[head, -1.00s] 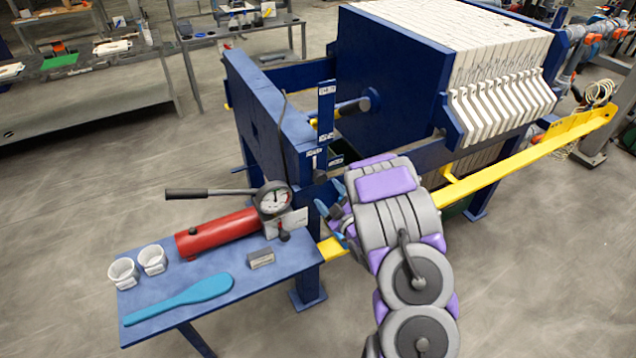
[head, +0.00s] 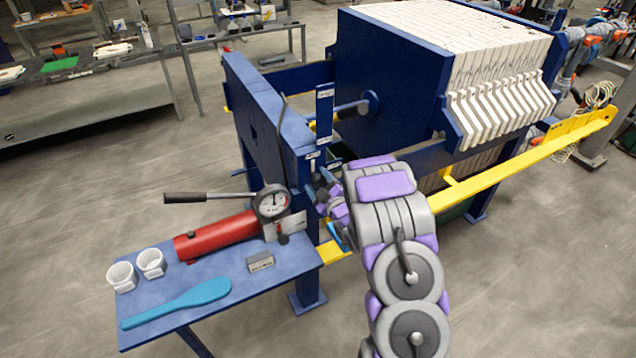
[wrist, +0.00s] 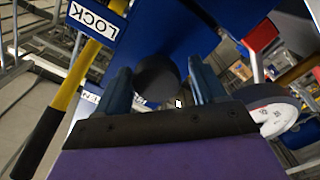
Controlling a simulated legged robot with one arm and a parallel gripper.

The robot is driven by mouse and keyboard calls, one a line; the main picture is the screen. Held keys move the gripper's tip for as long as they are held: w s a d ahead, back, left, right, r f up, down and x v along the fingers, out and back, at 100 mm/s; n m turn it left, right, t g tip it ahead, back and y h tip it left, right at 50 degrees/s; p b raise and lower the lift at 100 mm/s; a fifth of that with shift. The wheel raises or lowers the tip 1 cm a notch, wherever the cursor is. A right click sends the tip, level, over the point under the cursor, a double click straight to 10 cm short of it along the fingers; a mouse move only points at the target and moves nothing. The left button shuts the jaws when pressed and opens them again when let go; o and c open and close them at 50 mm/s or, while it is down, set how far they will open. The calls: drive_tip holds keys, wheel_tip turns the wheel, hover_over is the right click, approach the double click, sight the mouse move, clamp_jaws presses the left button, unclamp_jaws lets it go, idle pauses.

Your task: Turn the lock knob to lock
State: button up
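The lock knob (wrist: 157,78) is dark and round, in the middle of the wrist view in front of a blue plate. My gripper (wrist: 160,68) is open, with one blue-grey finger on each side of the knob and a narrow gap seen on both sides. A white LOCK label (wrist: 97,20) is at upper left. A second white label (wrist: 91,97), partly hidden behind the left finger, shows only its last letters. In the head view my wrist covers most of the knob area beside the blue post of the filter press (head: 290,115).
A blue side table (head: 225,320) carries a red hand pump (head: 215,236) with a gauge (head: 272,202), two white cups (head: 122,276), a blue paddle (head: 180,303) and a small grey block (head: 260,261). A yellow rail (head: 500,175) runs right. Open floor lies at lower right.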

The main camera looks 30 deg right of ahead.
drive_tip(key=shift+d, duration=0.45)
drive_tip(key=c, duration=0.5)
drive_tip(key=shift+a, duration=0.25)
drive_tip(key=c, duration=0.4)
drive_tip(key=shift+o, duration=0.2)
drive_tip(key=m+p, duration=0.1)
drive_tip(key=m, duration=0.3)
drive_tip(key=shift+m+p, duration=0.35)
drive_tip(key=shift+m, duration=0.05)
drive_tip(key=m+p, duration=0.1)
drive_tip(key=m, duration=0.3)
drive_tip(key=shift+m+p, duration=0.3)
drive_tip(key=shift+p, duration=0.05)
drive_tip(key=m+p, duration=0.1)
drive_tip(key=m, duration=0.3)
drive_tip(key=shift+m+p, duration=0.3)
drive_tip(key=shift+m, duration=2)
